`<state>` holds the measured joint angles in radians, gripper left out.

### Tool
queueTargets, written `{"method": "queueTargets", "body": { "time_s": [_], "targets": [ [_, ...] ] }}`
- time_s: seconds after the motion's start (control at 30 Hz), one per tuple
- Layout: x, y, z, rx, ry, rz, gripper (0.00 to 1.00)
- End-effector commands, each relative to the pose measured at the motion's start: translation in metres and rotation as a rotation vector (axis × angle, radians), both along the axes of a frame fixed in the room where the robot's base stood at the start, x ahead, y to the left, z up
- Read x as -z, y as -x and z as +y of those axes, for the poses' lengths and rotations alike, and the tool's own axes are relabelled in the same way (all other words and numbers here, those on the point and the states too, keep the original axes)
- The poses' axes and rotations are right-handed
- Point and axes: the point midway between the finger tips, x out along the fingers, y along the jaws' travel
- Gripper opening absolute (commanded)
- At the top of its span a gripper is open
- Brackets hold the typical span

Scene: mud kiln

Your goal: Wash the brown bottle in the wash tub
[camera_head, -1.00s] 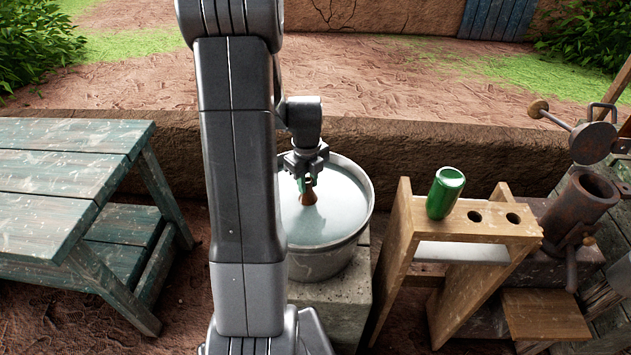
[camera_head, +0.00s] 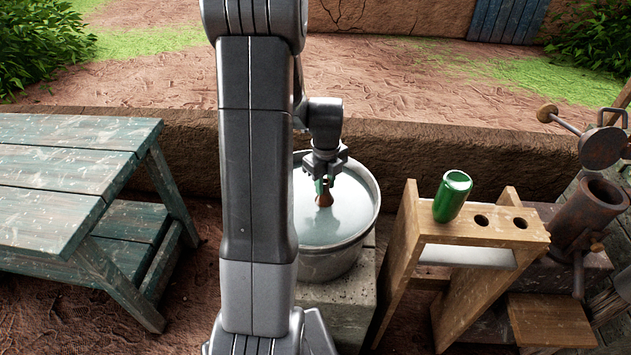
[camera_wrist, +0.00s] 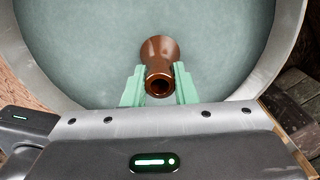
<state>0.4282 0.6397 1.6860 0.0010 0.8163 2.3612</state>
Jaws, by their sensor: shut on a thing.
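The brown bottle (camera_head: 324,199) is held upright, neck up, over or in the wash tub (camera_head: 372,212). The tub is a round grey metal vessel filled with pale water. My gripper (camera_head: 322,184) is shut on the bottle's neck. In the wrist view, my green fingers (camera_wrist: 159,88) sit on both sides of the neck, and the bottle's open mouth and shoulder (camera_wrist: 160,47) show. The lower body of the bottle is not visible, seemingly below the water.
The tub stands on a stone block (camera_head: 350,300). A wooden rack (camera_head: 410,235) to the right holds a green bottle (camera_head: 452,196) beside two empty holes. A rusty metal device (camera_head: 590,215) stands farther right. A weathered green table (camera_head: 60,165) is at left.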

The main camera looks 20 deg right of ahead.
Motion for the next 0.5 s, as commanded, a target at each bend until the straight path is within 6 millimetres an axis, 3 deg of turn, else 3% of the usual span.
{"method": "queueTargets", "body": {
  "time_s": [0.17,0.5],
  "targets": [
    [0.000,-0.004,0.006,-0.004,0.000,0.000,0.00],
    [0.000,-0.021,0.043,-0.004,0.001,-0.001,0.00]
  ]
}}
